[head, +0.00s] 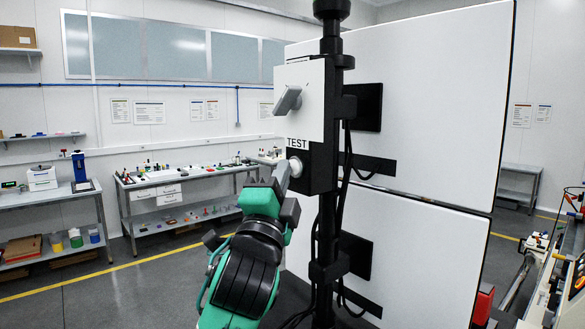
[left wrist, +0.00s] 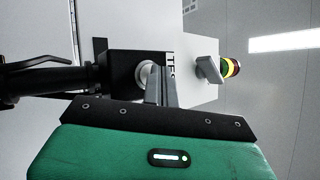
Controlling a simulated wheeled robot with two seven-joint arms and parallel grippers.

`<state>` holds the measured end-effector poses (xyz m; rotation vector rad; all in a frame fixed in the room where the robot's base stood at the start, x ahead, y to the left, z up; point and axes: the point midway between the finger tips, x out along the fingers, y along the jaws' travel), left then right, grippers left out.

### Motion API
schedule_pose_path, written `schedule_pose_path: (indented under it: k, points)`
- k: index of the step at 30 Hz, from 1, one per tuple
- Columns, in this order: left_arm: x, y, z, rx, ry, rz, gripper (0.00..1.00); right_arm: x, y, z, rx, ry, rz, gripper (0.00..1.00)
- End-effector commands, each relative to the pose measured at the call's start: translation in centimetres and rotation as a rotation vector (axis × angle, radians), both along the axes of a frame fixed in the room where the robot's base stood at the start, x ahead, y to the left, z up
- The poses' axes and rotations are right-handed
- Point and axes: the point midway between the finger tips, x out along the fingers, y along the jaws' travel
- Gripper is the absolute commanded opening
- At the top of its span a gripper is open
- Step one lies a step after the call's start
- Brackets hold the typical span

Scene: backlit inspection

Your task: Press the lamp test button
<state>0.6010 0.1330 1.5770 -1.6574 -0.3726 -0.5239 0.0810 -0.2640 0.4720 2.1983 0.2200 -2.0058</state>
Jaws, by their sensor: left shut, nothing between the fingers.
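The lamp test button (head: 295,166) is a round white button on a black box, under a label that reads TEST (head: 297,142). In the left wrist view the button (left wrist: 146,75) sits in a pale ring, partly hidden by my fingers. My left gripper (head: 282,172) is shut and empty, with its fingertips right at the button's left side. I cannot tell whether they touch it. In the left wrist view my left gripper (left wrist: 160,70) points at the box beside the label. My right gripper is not in view.
A black post (head: 330,220) with hanging cables stands beside large white panels (head: 430,90). Workbenches (head: 185,175) stand behind.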

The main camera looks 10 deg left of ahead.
Motion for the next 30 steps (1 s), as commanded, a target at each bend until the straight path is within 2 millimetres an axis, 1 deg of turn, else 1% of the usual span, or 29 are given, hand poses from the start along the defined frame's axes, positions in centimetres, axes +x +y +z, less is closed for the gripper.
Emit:
schedule_pose_path:
  k: [20,30]
  points:
    - [0.3,-0.3,0.0,0.0,0.0,-0.001,0.0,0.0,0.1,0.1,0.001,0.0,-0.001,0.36]
    - [-0.7,0.6,0.0,-0.001,0.001,-0.001,0.0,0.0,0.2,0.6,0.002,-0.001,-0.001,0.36]
